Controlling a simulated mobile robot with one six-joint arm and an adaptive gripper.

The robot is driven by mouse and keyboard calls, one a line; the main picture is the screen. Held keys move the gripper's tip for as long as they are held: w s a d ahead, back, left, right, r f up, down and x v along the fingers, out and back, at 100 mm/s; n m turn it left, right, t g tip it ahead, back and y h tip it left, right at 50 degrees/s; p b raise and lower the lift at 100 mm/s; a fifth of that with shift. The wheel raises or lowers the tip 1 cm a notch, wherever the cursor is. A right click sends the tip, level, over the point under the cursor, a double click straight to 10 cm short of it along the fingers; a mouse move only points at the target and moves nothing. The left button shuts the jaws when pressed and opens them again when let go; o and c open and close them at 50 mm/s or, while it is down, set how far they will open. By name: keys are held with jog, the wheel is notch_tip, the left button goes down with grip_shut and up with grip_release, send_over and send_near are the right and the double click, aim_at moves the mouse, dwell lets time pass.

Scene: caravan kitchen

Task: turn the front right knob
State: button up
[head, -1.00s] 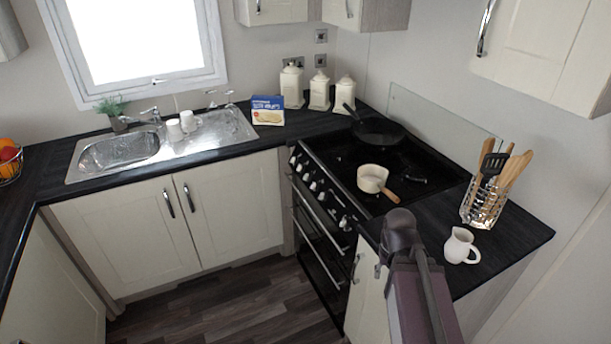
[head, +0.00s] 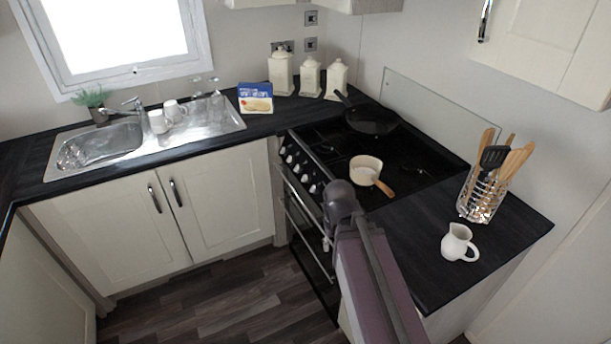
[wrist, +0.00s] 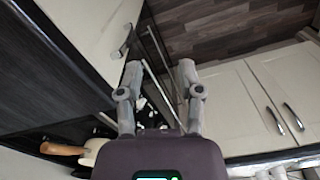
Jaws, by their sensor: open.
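The black cooker (head: 325,222) has a row of pale knobs (head: 296,169) along the top of its front. The knobs toward the right end of the row lie beside or behind my arm, so I cannot tell which one is the front right knob. In the wrist view my gripper (wrist: 159,68) is open and empty, with its two fingers apart. The cooker front with its long metal handles (wrist: 153,58) shows between and beyond the fingers. Small pale shapes near the finger bases may be knobs. In the head view my arm hides the fingers.
A cream saucepan (head: 366,169) with a wooden handle and a black frying pan (head: 372,118) stand on the hob. A white jug (head: 459,243) and a utensil rack (head: 481,196) stand on the right worktop (head: 425,230). The floor (head: 215,300) before the cooker is clear.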

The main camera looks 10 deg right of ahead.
jog(key=shift+w+a, duration=0.1)
jog(key=w+a+f+m+t+h+b, duration=0.15)
jog(key=w+a+m+t+b, duration=0.35)
jog(key=w+m+t+b, duration=0.65)
jog(key=w+a+f+m+t+h+b, duration=0.1)
jog(key=w+a+f+m+t+b, duration=0.25)
jog(key=w+b, duration=0.95)
jog(key=w+a+m+t+h+b, duration=0.1)
jog(key=w+a+m+t+b, duration=0.7)
jog(key=w, duration=1.1)
jog(key=s+d+f+m+g+h+b, duration=0.1)
jog(key=f+m+g+h+b, duration=0.4)
jog(key=m, duration=0.8)
jog(key=s+d+f+m+g+h+b, duration=0.1)
jog(key=d+f+m+g+h+b, duration=0.1)
jog(key=f+m+g+h+b, duration=0.4)
jog(key=f+m+g+h, duration=0.1)
jog(key=m+g+h, duration=0.4)
jog(key=m+h, duration=0.2)
jog(key=shift+d+f+m, duration=0.2)
jog(key=shift+f+m, duration=0.2)
jog(key=shift+m, duration=0.3)
jog(key=shift+d, duration=0.15)
